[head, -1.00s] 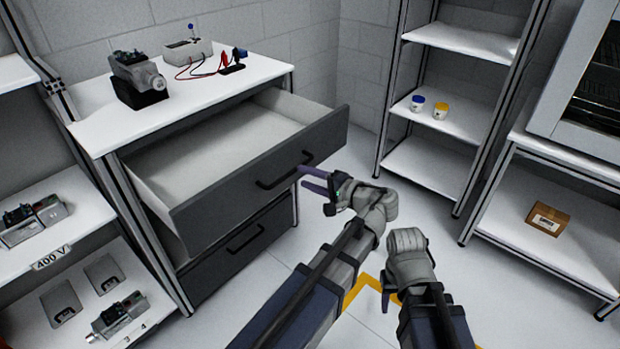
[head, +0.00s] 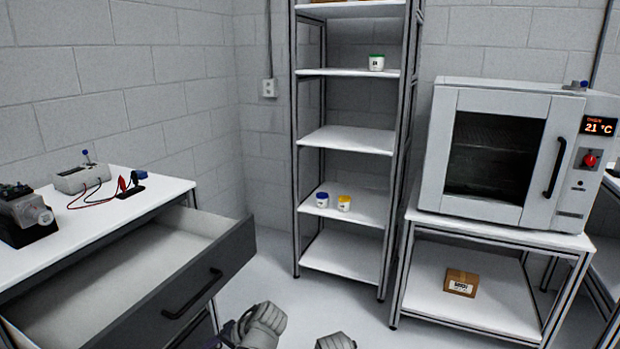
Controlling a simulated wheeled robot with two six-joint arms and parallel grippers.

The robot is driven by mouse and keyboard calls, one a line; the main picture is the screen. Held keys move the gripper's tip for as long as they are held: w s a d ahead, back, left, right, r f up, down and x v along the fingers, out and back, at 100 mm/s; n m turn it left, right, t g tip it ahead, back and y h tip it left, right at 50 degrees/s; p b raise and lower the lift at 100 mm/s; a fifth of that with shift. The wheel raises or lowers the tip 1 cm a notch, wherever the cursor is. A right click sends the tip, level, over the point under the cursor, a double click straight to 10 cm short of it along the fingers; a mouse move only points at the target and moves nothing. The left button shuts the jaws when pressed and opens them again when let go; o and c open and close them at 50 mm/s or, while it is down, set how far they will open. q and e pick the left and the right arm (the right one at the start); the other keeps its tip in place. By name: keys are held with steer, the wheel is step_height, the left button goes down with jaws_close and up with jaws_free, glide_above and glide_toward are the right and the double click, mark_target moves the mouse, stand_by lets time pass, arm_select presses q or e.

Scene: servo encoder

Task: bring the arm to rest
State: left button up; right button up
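My two arms show only in part at the bottom edge of the head view, as grey links low in the middle. My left gripper and my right gripper are below or outside the picture, so their fingers are hidden. The top drawer (head: 150,285) of the workbench stands pulled out and looks empty. Its dark handle (head: 193,293) is free, with no fingers on it in this view.
A servo motor (head: 24,216) and a test box (head: 82,178) with leads stand on the bench top. A shelf rack (head: 345,140) holds small jars. A closed oven (head: 505,150) reading 21 °C stands right, above a cardboard box (head: 461,283). Floor shows between bench and rack.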

arm_select(q)
steer(key=s+d+f+n+g+h, duration=0.2)
steer(key=s+d+f+h, duration=0.4)
steer(key=d+h, duration=0.15)
steer(key=s+d+r+m+p, duration=0.1)
steer(key=s+d+r+p, duration=0.1)
steer(key=r+p, duration=0.6)
steer(key=s+d+r+m+p, duration=0.1)
steer(key=s+d+r+p, duration=0.1)
steer(key=d+r+p, duration=0.3)
steer(key=s+d+r+m+p, duration=0.1)
steer(key=s+d+r+p, duration=0.1)
steer(key=r+p, duration=1)
steer(key=shift+d+r+g, duration=0.3)
steer(key=shift+d, duration=0.4)
steer(key=shift+y, duration=0.25)
